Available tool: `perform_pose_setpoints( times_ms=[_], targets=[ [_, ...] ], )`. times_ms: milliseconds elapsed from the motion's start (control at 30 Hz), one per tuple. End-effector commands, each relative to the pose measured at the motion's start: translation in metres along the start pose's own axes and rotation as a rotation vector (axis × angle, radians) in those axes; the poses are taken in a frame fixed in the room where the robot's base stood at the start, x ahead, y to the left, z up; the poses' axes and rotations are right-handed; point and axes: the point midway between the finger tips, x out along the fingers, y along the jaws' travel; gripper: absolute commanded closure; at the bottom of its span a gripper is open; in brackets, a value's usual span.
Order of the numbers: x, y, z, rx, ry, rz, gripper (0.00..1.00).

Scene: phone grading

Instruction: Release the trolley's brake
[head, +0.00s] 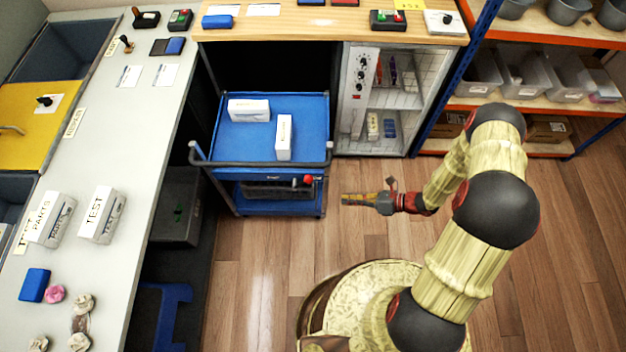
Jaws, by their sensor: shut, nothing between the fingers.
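The blue trolley (262,143) stands under the wooden bench, with two white boxes on its top tray. A dark push handle (255,164) runs along its near side. The brake looks to be the small lever with a red knob (308,179) below the handle, near its right end; its setting is too small to tell. My gripper (345,199) is shut and empty. It points left, to the lower right of the red knob and apart from the trolley.
A grey counter (145,120) runs along the left, holding boxes and small items. A glass-fronted cabinet (352,105) stands right of the trolley, and an orange-edged shelf rack (570,141) is farther right. A grey bin (180,205) sits under the counter. The wooden floor before the trolley is clear.

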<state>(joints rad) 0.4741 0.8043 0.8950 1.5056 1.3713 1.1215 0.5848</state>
Motion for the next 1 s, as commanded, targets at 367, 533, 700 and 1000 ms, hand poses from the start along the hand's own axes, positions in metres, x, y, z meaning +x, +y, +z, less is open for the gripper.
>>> perform_pose_setpoints(
  times_ms=[367,533,700,1000],
  targets=[
    [0.004,-0.015,0.0,0.486,-0.166,0.163,1.0],
    [-0.006,-0.017,0.028,0.678,-0.206,0.254,1.0],
    [-0.012,-0.009,0.04,0.833,-0.216,0.324,1.0],
    [-0.013,-0.007,0.042,0.904,-0.21,0.342,1.0]
  ],
)
